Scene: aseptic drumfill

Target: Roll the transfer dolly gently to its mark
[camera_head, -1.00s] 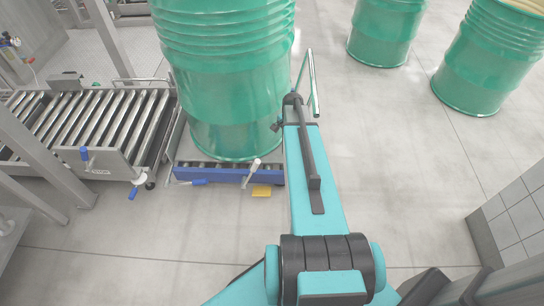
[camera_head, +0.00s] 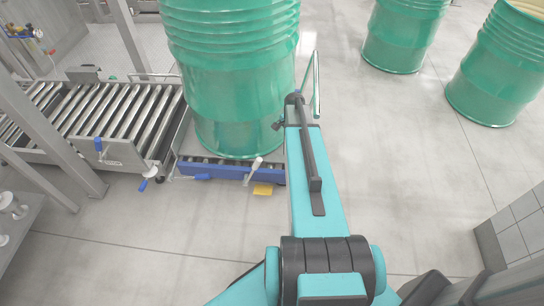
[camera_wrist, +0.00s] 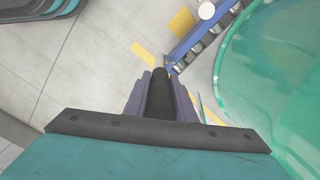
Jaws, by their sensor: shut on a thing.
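The transfer dolly (camera_head: 230,173) is a low blue frame with rollers, and a large green drum (camera_head: 230,80) stands upright on it. A metal push handle (camera_head: 316,85) rises on its right side. My gripper (camera_head: 294,98) is at this handle, beside the drum. In the wrist view, my gripper (camera_wrist: 160,85) is shut around a dark bar, apparently the dolly's handle. The dolly's blue edge (camera_wrist: 195,35) and the drum (camera_wrist: 285,70) show to the right there. Yellow strips (camera_wrist: 143,50) lie on the floor near the dolly; whether they are its mark I cannot tell.
A roller conveyor (camera_head: 100,115) with blue-handled cranks stands close to the dolly's left. Two more green drums (camera_head: 405,35) (camera_head: 500,65) stand at the back right. A tiled wall (camera_head: 510,225) is at the lower right. The floor between is clear.

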